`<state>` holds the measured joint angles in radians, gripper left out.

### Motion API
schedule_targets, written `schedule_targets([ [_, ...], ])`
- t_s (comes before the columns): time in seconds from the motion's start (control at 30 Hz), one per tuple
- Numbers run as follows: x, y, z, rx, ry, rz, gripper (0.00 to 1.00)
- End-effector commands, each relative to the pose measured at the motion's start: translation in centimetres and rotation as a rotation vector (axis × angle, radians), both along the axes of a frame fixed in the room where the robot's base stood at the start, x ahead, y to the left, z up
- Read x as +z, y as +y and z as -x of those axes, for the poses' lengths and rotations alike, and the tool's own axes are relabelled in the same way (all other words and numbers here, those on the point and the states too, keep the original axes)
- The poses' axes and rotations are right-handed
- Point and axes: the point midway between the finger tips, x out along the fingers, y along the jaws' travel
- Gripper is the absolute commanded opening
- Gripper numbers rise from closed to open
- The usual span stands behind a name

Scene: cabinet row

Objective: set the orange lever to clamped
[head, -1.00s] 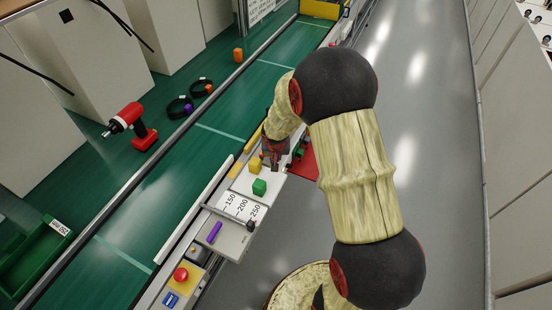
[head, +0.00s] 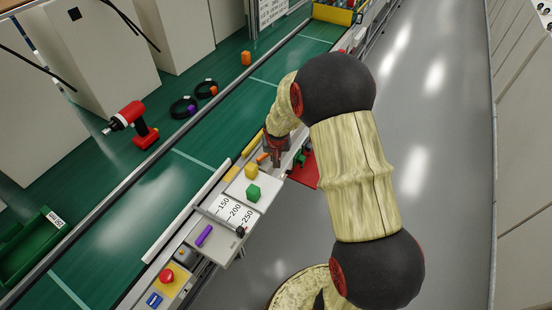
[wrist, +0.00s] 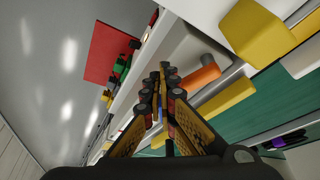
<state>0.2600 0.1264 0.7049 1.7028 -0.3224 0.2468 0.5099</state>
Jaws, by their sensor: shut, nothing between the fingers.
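The orange lever (wrist: 198,79) shows in the wrist view as a short rounded orange bar on a grey shaft, just right of my fingertips. In the head view a small orange piece (head: 262,157) that looks like it sits left of my gripper. My gripper (wrist: 163,76) is shut and empty, its fingers together beside the lever; I cannot tell if they touch it. In the head view my gripper (head: 274,158) is low over the bench rail, partly hidden by my arm. The lever's base and any clamp markings cannot be made out.
A purple bar (head: 204,235) lies by the printed scale. A red button (head: 167,276) is nearer. A red-and-black drill (head: 133,122) rests on the green surface. The grey floor at right is clear.

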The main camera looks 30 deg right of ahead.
Motion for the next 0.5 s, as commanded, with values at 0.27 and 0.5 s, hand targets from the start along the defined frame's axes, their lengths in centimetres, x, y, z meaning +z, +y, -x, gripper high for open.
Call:
schedule_targets([
  [0.27, 0.03, -0.24, -0.53, 0.001, 0.0, 0.0, 0.0],
  [0.5, -0.07, 0.09, -0.55, 0.001, 0.0, 0.0, 0.0],
])
